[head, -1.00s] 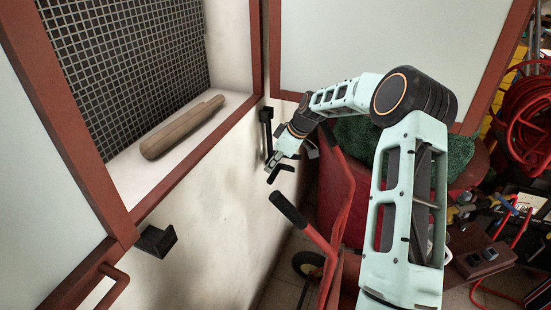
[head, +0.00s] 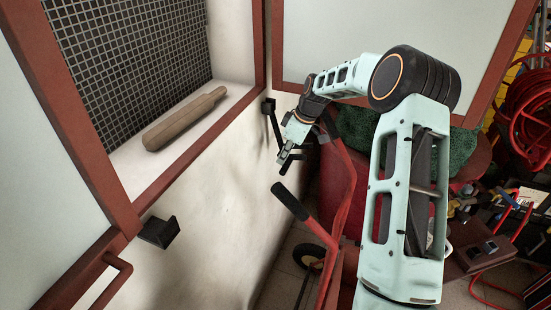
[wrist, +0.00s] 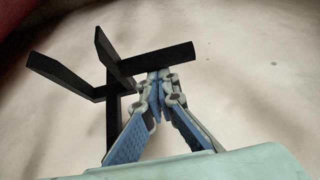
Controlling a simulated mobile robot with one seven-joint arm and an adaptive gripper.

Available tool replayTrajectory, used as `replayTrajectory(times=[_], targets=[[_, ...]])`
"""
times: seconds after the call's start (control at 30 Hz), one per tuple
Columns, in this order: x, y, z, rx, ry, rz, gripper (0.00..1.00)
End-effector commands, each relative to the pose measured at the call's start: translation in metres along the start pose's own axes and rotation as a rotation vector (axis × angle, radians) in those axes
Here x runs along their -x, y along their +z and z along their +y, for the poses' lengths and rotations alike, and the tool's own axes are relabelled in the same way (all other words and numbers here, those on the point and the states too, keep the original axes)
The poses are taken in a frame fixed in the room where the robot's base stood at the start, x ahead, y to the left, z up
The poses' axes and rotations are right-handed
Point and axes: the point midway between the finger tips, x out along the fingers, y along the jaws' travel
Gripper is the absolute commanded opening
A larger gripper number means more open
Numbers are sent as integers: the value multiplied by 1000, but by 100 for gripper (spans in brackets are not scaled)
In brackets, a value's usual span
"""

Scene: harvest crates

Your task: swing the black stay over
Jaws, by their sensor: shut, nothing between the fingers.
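The black stay (head: 274,122) hangs on the pale wall below the red frame's corner, its lower part leaning to the right. In the wrist view the stay (wrist: 112,130) shows as a dark upright bar with two prongs toward the upper left and a crosspiece toward the right. My gripper (head: 284,163) is at the stay's lower end in the head view. In the wrist view its shut fingertips (wrist: 159,76) are right at the crosspiece, with nothing held between them; I cannot tell whether they touch it. A black bracket (head: 158,232) sticks out from the wall at the lower left.
A red wheelbarrow with a black-gripped handle (head: 290,202) stands close below my gripper. A wooden piece (head: 184,120) lies on the sill by the dark mesh. A red handle (head: 105,280) is at the lower left. Red hose and clutter fill the right side.

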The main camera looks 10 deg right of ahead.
Motion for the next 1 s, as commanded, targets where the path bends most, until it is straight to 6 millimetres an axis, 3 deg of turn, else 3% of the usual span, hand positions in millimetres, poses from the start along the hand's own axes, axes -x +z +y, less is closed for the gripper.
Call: replayTrajectory(times=[0.13, 0.27, 0.4, 0.83, 1.0], targets=[[20, 12, 1, 2, 3, -19, 0], [36, 21, 1, 3, 3, -144, 0], [56, 31, 1, -3, 2, -134, 0], [117, 33, 1, -1, 2, -131, 0], [122, 32, 0, 0, 0, -130, 0]])
